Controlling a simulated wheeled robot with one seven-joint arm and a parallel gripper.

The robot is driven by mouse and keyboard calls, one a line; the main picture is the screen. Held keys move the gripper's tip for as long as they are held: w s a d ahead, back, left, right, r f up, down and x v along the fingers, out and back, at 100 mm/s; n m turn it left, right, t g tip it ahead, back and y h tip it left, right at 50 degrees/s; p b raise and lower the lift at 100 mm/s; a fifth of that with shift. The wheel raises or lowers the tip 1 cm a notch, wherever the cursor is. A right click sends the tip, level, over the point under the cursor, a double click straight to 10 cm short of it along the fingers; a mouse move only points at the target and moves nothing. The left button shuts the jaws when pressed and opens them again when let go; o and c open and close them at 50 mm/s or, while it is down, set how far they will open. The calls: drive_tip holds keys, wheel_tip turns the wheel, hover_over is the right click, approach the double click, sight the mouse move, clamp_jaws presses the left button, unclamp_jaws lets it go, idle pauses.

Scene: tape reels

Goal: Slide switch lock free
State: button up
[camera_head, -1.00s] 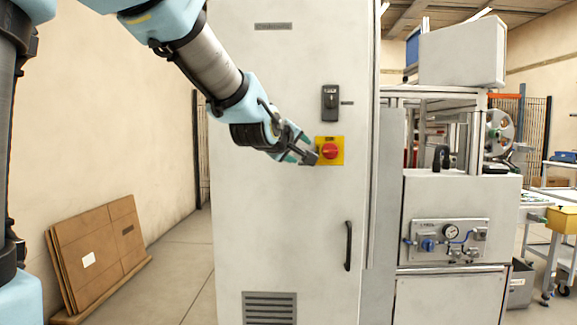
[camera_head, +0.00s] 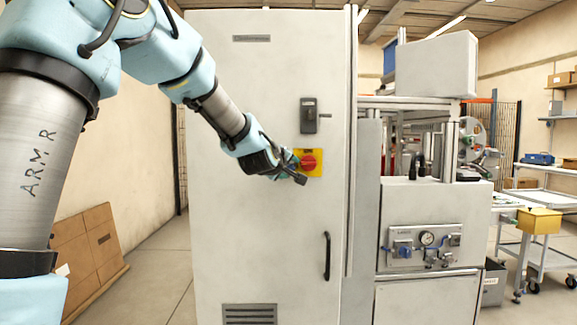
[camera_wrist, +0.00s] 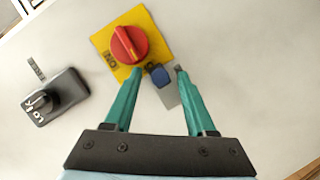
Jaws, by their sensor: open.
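A red rotary knob (camera_head: 307,162) sits on a yellow plate (camera_head: 316,154) on the cabinet door. The knob (camera_wrist: 129,45) and the yellow plate (camera_wrist: 103,43), with "ON" lettering, also show in the wrist view. A blue block (camera_wrist: 160,76) with a grey tab (camera_wrist: 171,97) lies at the plate's lower edge; it looks like the slide lock. My gripper (camera_wrist: 152,72) is open, with its green fingers apart on either side of the block. I cannot tell whether they touch it. In the head view, my gripper (camera_head: 292,174) is at the plate's lower left and hides part of it.
A black handle box (camera_head: 309,115) is above the plate; it also shows in the wrist view (camera_wrist: 55,97). A door handle (camera_head: 327,256) stands out lower down. A machine with a gauge panel (camera_head: 425,245) stands to the right. Cardboard (camera_head: 93,250) leans at the left.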

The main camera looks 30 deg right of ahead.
drive_tip(key=shift+r, duration=0.1)
clamp_jaws()
idle(0.4)
drive_tip(key=shift+w, duration=0.1)
idle(0.9)
